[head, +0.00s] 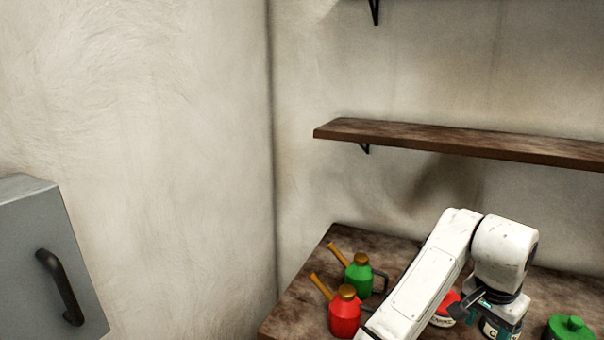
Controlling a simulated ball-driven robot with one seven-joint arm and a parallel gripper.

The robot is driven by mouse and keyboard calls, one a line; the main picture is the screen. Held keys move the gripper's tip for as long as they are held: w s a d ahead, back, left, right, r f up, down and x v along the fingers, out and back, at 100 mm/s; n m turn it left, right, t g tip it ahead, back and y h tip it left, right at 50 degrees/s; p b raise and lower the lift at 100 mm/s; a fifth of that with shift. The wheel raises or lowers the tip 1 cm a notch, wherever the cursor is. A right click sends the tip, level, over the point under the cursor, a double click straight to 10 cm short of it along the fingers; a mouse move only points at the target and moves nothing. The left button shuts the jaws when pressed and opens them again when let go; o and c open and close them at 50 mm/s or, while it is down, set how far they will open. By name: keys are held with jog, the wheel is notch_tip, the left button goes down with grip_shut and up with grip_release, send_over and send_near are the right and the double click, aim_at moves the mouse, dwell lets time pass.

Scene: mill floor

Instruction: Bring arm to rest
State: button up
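My white arm reaches up from the bottom over the wooden bench and bends down at its upper joint. My gripper (474,303) is low over the bench, small and partly hidden by my arm. A dark teal labelled container (503,320) stands just behind or beside it. I cannot tell whether the fingers are open, shut or touching anything.
The wooden bench (310,292) holds a green oil can (359,277), a red oil can (344,317), a red-and-white tin (443,318) and a green lidded pot (569,329). A wooden shelf (470,142) hangs above. A grey cabinet (35,255) stands at left.

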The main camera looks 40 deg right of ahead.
jog(key=w+a+f+n+t, duration=0.1)
jog(key=w+a+f+n, duration=0.1)
jog(key=a+f+n, duration=0.1)
jog(key=w+a+f+n+h, duration=0.1)
jog(key=w+a+f+n, duration=0.2)
jog(key=n, duration=0.3)
jog(key=w+a+f+n+t+h, duration=0.1)
jog(key=w+a+f+n, duration=0.1)
jog(key=a+f+n, duration=0.1)
jog(key=shift+w+a+f+n+t, duration=0.2)
jog(key=shift+f+n+t, duration=0.15)
jog(key=shift+n, duration=0.45)
jog(key=s+a+f+n+y, duration=0.2)
jog(key=a+f, duration=0.3)
jog(key=a, duration=0.4)
jog(key=s+a+f+n+g+y, duration=0.1)
jog(key=s+a+f+n, duration=0.3)
jog(key=a, duration=0.6)
notch_tip(320, 180, down, 3)
jog(key=shift+s+r+y, duration=0.2)
jog(key=shift+s+y, duration=0.6)
jog(key=shift+y, duration=0.1)
